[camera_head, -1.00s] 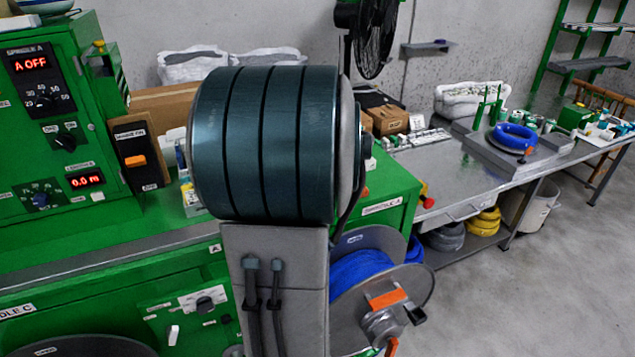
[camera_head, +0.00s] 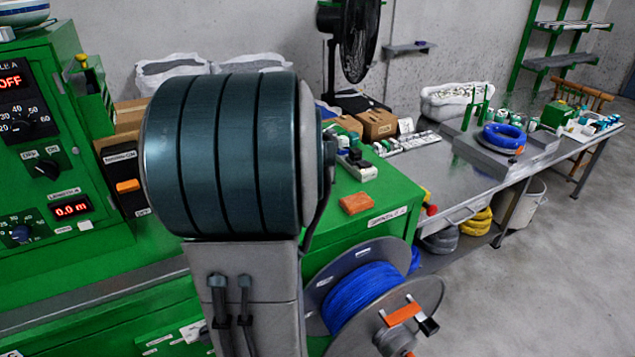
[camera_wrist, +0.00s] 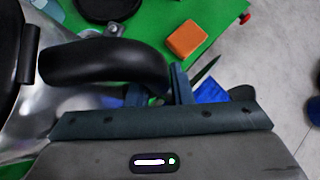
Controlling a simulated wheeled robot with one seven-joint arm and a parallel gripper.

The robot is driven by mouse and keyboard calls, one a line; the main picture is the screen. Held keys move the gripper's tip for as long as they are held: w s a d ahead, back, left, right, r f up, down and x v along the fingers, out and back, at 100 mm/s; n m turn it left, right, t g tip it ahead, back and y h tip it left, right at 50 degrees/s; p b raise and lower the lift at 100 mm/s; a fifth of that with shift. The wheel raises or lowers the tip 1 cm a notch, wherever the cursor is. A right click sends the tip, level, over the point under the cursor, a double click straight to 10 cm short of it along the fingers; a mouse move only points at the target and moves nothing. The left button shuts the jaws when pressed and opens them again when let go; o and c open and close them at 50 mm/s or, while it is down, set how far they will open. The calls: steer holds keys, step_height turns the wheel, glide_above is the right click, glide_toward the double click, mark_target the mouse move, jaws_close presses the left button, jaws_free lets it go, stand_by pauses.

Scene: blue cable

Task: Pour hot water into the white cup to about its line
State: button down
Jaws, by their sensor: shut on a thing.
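In the wrist view my gripper (camera_wrist: 158,88) is shut on the black handle (camera_wrist: 105,62) of a shiny metal kettle (camera_wrist: 68,85), whose body is cut off by the left edge. Below the kettle is a green surface. In the head view my large teal arm joint fills the middle and hides my gripper and the kettle. I cannot pick out the white cup or its line in either view. No water is visible.
An orange block (camera_head: 356,203) lies on the green cabinet top (camera_head: 385,190), near small switches and boxes. A blue cable reel (camera_head: 362,297) stands below. A metal bench (camera_head: 440,180) with a blue coil (camera_head: 503,137) runs right. A control panel (camera_head: 35,130) stands left. Floor at right is clear.

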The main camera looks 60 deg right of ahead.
steer(key=r, duration=0.2)
steer(key=w+r+g, duration=0.1)
steer(key=shift+a+r+n+h+p, duration=0.1)
steer(key=shift+r+n+h+p, duration=0.05)
steer(key=shift+n+h+p, duration=0.2)
steer(key=shift+w+a+r+n+g+h+p, duration=0.15)
steer(key=shift+w+r+n+g+p, duration=0.15)
steer(key=shift+r, duration=0.3)
steer(key=shift+w+a+r+n+g+h+p, duration=0.15)
steer(key=shift+w+r+g, duration=0.2)
steer(key=shift+r, duration=0.25)
steer(key=shift+d, duration=0.1)
steer(key=shift+s+f, duration=0.1)
steer(key=shift+f, duration=0.05)
steer(key=shift+f+b, duration=0.35)
steer(key=shift+f, duration=0.25)
steer(key=shift+s+d+f+m+t+y+b, duration=0.1)
steer(key=shift+s+f+m+t+y+b, duration=0.15)
steer(key=shift+s+f+m+t, duration=0.5)
steer(key=shift+s+d+f+n+t+y+b, duration=0.15)
steer(key=shift+f+t+y+b, duration=0.15)
steer(key=shift+f, duration=0.85)
steer(key=shift+s+d+f+m+t+y+b, duration=0.1)
steer(key=shift+s+f+m+t+y+b, duration=0.1)
steer(key=shift+s+f+m+t, duration=0.55)
steer(key=shift+w+f+n, duration=0.2)
steer(key=shift+w+n, duration=0.15)
steer(key=shift+w, duration=0.05)
